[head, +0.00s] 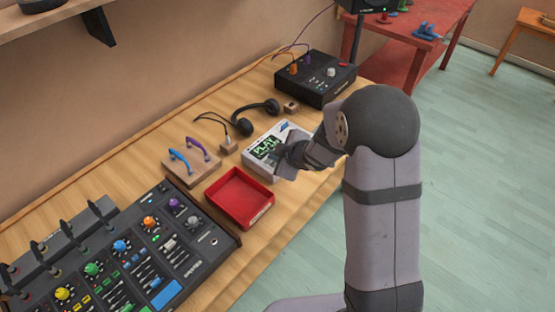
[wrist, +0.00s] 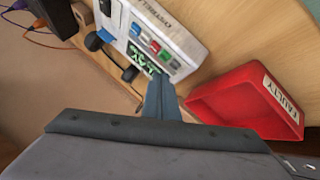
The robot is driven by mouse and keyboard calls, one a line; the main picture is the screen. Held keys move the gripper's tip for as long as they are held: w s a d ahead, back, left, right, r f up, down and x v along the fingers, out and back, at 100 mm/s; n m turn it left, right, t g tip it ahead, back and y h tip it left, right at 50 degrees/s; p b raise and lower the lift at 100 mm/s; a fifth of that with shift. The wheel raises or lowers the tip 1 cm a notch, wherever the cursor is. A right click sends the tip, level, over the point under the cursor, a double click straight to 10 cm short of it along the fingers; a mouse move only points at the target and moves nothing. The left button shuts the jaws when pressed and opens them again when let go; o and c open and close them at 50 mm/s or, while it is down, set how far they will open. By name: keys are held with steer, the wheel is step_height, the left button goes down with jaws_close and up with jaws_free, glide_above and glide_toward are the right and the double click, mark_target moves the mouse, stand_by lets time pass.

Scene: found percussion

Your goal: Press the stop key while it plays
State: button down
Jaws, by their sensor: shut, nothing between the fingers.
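A white player (head: 257,152) sits on the wooden bench, and its dark display shows green letters reading PLAY. In the wrist view the player (wrist: 175,30) has a row of small coloured keys (wrist: 150,45), with red and green among them. Their labels are too small to read, so I cannot tell which one is the stop key. My gripper (wrist: 160,82) is shut and empty, its fingertips near the player's edge beside the display (wrist: 143,60). In the head view my gripper (head: 281,164) covers part of the player and its keys. I cannot tell whether the fingertips touch it.
A red tray (head: 239,198) labelled FAULTY in the wrist view stands beside the player. Headphones (head: 243,127), a wooden cable rack (head: 190,166) and a black box with cables (head: 315,79) are behind and around it. A large mixer (head: 130,250) fills the near left.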

steer(key=shift+f+b, duration=0.8)
steer(key=shift+f, duration=0.2)
stand_by(1.1)
step_height(320, 180, up, 6)
steer(key=p, duration=0.6)
steer(key=shift+r+p, duration=0.25)
steer(key=shift+p, duration=0.05)
stand_by(2.0)
